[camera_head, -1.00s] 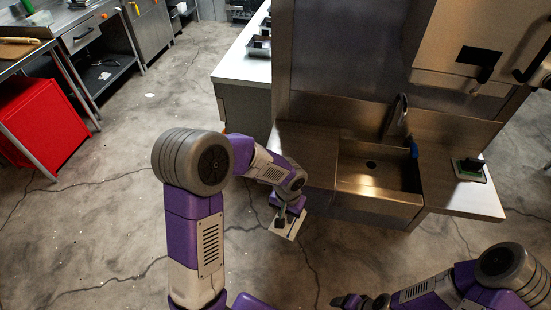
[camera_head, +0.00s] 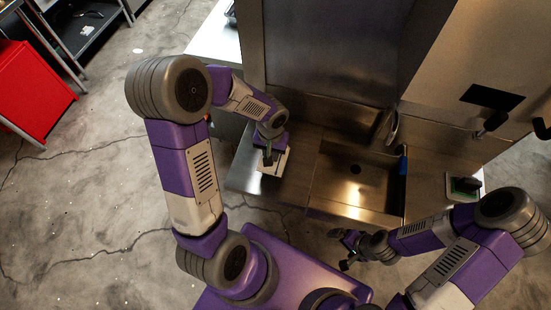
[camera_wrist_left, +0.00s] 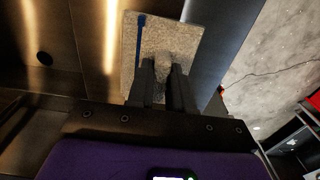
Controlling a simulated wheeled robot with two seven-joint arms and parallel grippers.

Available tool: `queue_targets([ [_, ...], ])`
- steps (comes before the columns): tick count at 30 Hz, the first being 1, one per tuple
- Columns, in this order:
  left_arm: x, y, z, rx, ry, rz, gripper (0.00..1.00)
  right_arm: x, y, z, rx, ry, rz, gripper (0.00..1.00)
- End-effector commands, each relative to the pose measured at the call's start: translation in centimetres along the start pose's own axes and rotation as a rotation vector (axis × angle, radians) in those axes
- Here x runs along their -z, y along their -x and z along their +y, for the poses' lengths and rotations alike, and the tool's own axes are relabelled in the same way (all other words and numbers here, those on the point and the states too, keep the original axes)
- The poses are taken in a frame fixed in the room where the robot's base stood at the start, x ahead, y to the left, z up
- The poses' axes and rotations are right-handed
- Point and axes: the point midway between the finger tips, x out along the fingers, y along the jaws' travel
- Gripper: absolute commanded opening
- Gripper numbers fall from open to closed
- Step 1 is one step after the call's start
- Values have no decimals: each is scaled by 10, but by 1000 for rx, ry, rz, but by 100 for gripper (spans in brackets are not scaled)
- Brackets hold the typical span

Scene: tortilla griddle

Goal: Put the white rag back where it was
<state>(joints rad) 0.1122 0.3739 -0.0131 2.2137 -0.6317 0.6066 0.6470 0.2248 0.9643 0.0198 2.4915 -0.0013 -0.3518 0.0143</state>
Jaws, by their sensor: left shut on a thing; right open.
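The white rag (camera_head: 272,169) is in my left gripper (camera_head: 268,158), over the metal counter left of the sink. In the left wrist view the rag (camera_wrist_left: 172,38) looks like a flat greyish square with a blue stripe near its left edge. The two dark fingers of my left gripper (camera_wrist_left: 160,68) are shut on its near part. I cannot tell whether the rag touches the counter. My right gripper (camera_head: 341,250) is open and empty, in front of the sink unit and below its front edge.
The sink basin (camera_head: 350,185) has a faucet (camera_head: 391,127) behind it and a blue item (camera_head: 403,165) at its right rim. A dark green-and-black object (camera_head: 467,185) sits on the right counter. A tall metal panel (camera_head: 330,60) rises behind the counter.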

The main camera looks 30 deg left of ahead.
Motion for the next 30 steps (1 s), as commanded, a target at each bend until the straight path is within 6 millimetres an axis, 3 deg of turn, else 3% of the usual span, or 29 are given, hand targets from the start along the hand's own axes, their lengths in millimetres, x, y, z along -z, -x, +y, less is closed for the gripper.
queue_targets([
  [3,-1,-23,0,0,-1,-3,0,0,-6,2,0,0,0,100],
  [10,0,-41,0,-1,-1,-2,0,1,-9,4,0,0,0,100],
  [15,0,-66,0,0,-2,-3,0,1,-15,6,0,0,1,100],
  [28,1,-72,0,-1,-1,1,0,1,-20,8,0,0,1,100],
  [29,0,-72,1,-1,-1,1,24,1,-19,7,0,0,1,100],
  [30,0,-71,0,-1,-1,1,30,1,-19,7,0,0,1,100],
])
